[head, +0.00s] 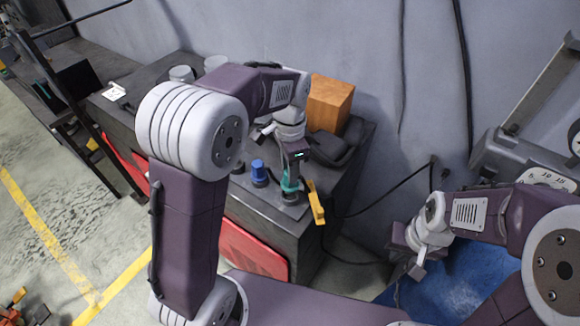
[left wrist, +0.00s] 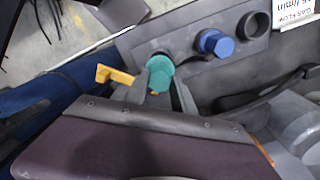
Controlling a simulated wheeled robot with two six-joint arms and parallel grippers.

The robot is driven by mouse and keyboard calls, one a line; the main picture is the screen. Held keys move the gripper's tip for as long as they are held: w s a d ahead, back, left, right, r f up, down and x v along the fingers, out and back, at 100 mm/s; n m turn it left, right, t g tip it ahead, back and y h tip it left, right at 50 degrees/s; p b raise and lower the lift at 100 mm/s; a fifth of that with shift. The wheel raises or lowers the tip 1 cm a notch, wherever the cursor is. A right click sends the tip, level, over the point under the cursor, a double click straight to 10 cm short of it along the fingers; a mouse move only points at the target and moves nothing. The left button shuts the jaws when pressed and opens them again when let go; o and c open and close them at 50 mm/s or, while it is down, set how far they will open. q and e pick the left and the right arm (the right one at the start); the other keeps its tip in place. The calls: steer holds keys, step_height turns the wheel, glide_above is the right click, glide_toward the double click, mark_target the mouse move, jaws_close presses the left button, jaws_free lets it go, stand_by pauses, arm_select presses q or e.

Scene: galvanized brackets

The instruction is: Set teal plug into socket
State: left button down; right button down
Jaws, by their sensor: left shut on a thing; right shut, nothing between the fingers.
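The teal plug (head: 289,184) is in the jaws of my left gripper (head: 293,172), over the near-right end of the grey socket plate (head: 291,211). In the left wrist view the teal plug (left wrist: 160,70) shows between the fingers of the left gripper (left wrist: 166,94), at the left end of the plate (left wrist: 185,72). The socket beneath it is mostly hidden, so I cannot tell whether the plug is seated. A blue plug (left wrist: 216,43) stands in the middle socket, and a dark open socket (left wrist: 256,25) is at the right. My right gripper (head: 417,270) is shut and empty, away from the bench.
A yellow handle (head: 316,203) is beside the teal plug at the bench edge. A dark curved object (head: 335,146) and an orange-brown block (head: 330,103) lie behind. Cables hang along the wall to the right. A red panel (head: 252,248) is on the bench front.

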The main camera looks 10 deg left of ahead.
arm_select(q)
steer(key=shift+f, duration=0.1)
steer(key=shift+f+b, duration=1.4)
steer(key=shift+f, duration=0.55)
steer(key=c, duration=1)
jaws_free()
steer(key=shift+r, duration=0.1)
steer(key=shift+o, duration=0.2)
step_height(320, 180, up, 9)
steer(key=shift+r+b, duration=0.1)
steer(key=shift+b, duration=0.3)
